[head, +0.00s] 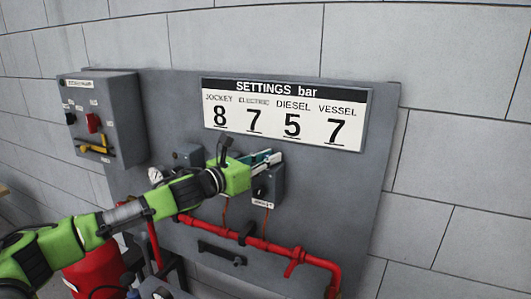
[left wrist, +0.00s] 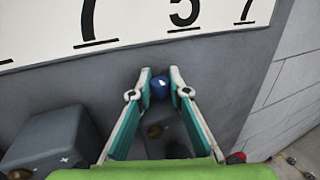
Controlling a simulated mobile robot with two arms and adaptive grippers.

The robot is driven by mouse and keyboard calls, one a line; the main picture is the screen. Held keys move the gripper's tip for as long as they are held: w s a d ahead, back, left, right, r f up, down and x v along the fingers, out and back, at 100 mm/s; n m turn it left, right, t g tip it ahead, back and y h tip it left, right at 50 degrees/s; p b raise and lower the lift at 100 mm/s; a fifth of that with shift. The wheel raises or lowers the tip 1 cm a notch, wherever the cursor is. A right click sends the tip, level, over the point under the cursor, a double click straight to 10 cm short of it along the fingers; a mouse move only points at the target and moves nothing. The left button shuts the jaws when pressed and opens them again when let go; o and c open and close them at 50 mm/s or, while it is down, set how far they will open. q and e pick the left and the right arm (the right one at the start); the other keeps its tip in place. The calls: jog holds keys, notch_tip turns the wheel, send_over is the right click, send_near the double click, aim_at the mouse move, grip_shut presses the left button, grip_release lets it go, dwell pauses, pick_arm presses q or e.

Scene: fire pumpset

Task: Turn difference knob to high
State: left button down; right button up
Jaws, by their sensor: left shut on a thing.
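A blue knob (left wrist: 160,87) shows in the left wrist view, between the two fingertips of my left gripper (left wrist: 160,82). The fingers are shut on it from both sides. In the head view my left gripper (head: 267,158) reaches across the panel to the top of a small grey switch box (head: 271,188) with a white label. The fingers hide the knob there. I cannot read any low or high marking, so the knob's setting cannot be told. My right gripper is not in view.
A settings sign (head: 285,113) is above on the grey panel (head: 352,205). A control box (head: 100,120) with a red switch and yellow handle is at left. A second grey box (head: 188,155) stands left of the gripper. Red pipes (head: 275,247) run below.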

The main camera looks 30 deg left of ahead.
pick_arm(q)
jog(key=shift+a+r+m+h, duration=0.25)
jog(key=shift+m+h, duration=0.25)
jog(key=shift+h, duration=0.1)
jog(key=shift+f+m+g+h, duration=0.2)
jog(key=shift+m+g+h, duration=0.45)
jog(key=shift+h, duration=0.35)
jog(key=shift+w+d+m+g+h+b, duration=0.1)
jog(key=shift+m+g+h+b, duration=0.4)
jog(key=shift+h, duration=0.3)
jog(key=shift+r+m+g+h, duration=0.1)
jog(key=shift+m+g+h, duration=0.5)
jog(key=shift+h, duration=0.2)
jog(key=c, duration=2.2)
grip_release()
